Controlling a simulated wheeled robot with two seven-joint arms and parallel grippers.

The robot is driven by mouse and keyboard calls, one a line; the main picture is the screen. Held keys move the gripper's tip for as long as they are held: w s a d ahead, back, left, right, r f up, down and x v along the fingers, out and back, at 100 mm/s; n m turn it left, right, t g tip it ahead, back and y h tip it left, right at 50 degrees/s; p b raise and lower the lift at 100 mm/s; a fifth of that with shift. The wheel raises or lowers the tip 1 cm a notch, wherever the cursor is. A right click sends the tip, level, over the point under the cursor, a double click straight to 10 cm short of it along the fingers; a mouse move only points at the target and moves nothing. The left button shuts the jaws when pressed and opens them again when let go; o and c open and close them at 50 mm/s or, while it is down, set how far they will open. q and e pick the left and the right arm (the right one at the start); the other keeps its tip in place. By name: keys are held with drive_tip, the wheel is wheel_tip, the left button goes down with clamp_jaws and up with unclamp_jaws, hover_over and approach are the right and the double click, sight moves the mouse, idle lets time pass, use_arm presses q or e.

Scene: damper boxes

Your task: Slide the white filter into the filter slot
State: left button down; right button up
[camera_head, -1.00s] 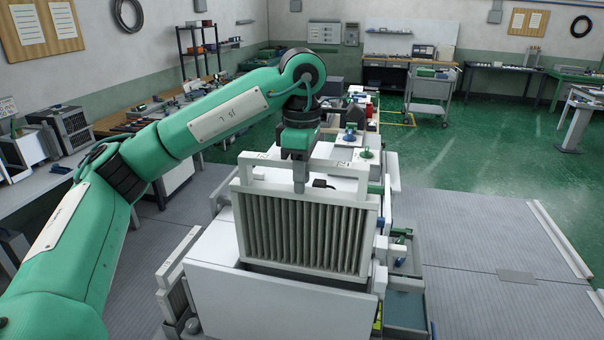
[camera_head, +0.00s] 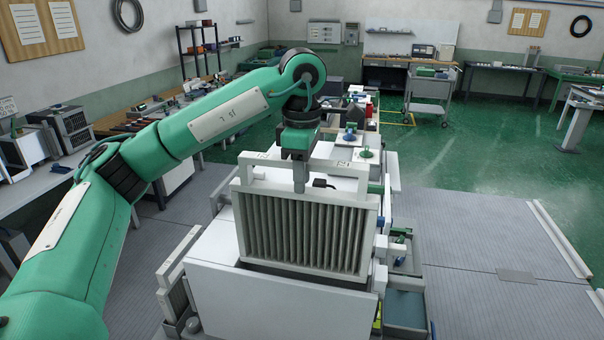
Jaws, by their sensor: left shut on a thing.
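The white filter (camera_head: 303,232) is a white-framed panel with grey pleats. It stands upright at the filter slot (camera_head: 262,268) in the top of the white box (camera_head: 275,305). My right gripper is not in view.
Behind the filter is a white top surface with a small black item (camera_head: 322,183). To the right are open grey drawers (camera_head: 404,305) and small parts. Another framed filter (camera_head: 178,300) stands at the box's left side. Grey floor lies open at right.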

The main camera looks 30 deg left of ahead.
use_arm(q)
drive_tip(key=shift+f, duration=0.25)
idle(0.3)
drive_tip(key=shift+f+b, duration=1.15)
drive_tip(key=shift+f, duration=0.2)
drive_tip(key=b, duration=0.6)
hover_over(302, 245)
drive_tip(key=w, duration=0.1)
drive_tip(key=shift+w+a+f, duration=0.1)
drive_tip(key=shift+a+f, duration=0.1)
drive_tip(key=shift+f, duration=1.5)
drive_tip(key=shift+w+a+f, duration=0.1)
drive_tip(key=shift+a+f, duration=0.05)
drive_tip(key=shift+f, duration=1.55)
drive_tip(key=shift+f+b, duration=2.75)
drive_tip(key=shift+f, duration=1.3)
